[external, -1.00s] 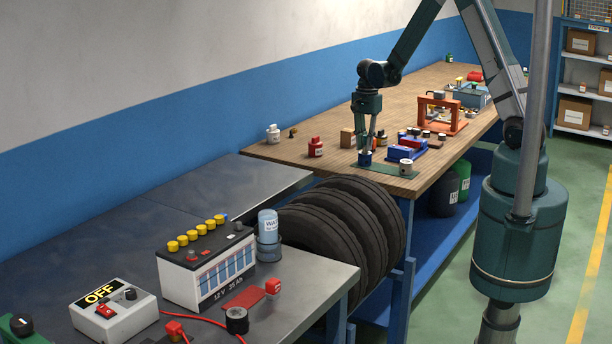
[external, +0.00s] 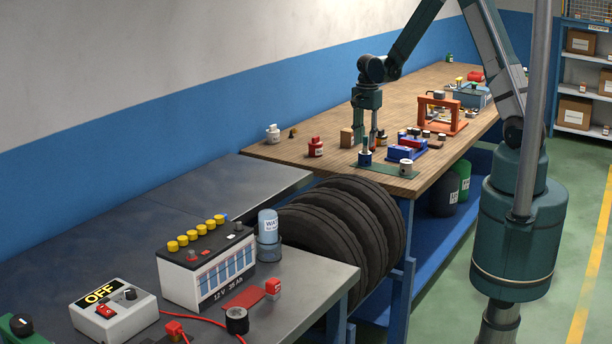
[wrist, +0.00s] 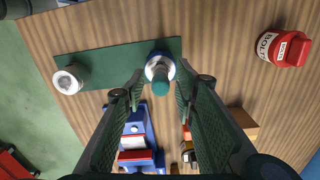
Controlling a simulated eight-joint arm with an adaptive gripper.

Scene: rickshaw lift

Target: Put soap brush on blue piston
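The blue piston (external: 365,160) stands on the green mat near the front of the wooden bench. A teal-handled soap brush (external: 366,148) stands upright on it; in the wrist view its round handle end (wrist: 160,86) covers much of the piston, whose pale and blue rim (wrist: 153,65) shows around it. My gripper (external: 368,142) points down just above and behind the brush. In the wrist view its two fingers (wrist: 160,82) are apart, one on each side of the brush, with gaps to it. The brush's lower end is hidden.
A grey piston (external: 406,167) stands on the same green mat (wrist: 110,62). A blue tray (external: 405,149) with red parts, a wooden block (external: 347,138) and a red bolt bottle (external: 315,147) are close by. An orange frame (external: 440,115) stands farther back.

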